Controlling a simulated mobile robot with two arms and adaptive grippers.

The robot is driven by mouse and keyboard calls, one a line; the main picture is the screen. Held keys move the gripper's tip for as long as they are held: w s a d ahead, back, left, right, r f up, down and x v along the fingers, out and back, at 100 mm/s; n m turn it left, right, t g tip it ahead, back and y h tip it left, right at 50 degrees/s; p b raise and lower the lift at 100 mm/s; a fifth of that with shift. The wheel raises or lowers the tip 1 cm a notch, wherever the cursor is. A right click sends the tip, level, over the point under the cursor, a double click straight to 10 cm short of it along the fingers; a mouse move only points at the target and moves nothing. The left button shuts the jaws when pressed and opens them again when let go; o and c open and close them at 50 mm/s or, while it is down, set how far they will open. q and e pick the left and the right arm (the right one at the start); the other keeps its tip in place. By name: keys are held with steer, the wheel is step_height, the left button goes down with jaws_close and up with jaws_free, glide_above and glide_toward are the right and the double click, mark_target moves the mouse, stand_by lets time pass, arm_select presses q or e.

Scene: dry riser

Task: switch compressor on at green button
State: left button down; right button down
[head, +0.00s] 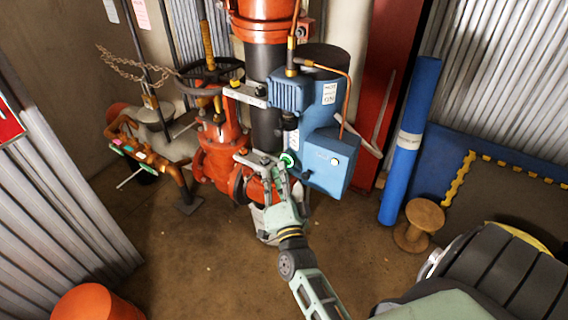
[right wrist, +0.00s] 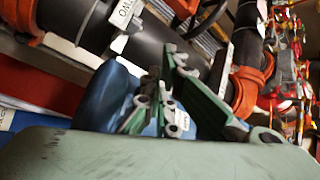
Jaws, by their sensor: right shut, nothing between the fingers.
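The blue compressor (head: 325,160) is fixed to the dark vertical pipe in the middle of the head view. Its green button (head: 287,160) glows as a round ring on the left side of the lower blue box. In the right wrist view, the closed fingers (right wrist: 165,100) lie in front of the blue housing (right wrist: 108,95), and the button is hidden. My left gripper is out of view.
Red pipework (head: 215,155) with a dark handwheel (head: 210,75) stands left of the compressor. A blue roll (head: 410,140) and a wooden spool (head: 418,225) stand at the right. An orange drum (head: 97,303) is at the lower left. The brown floor (head: 190,260) between is mostly clear.

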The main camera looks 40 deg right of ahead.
steer(key=shift+s+a, duration=0.2)
steer(key=shift+a, duration=0.15)
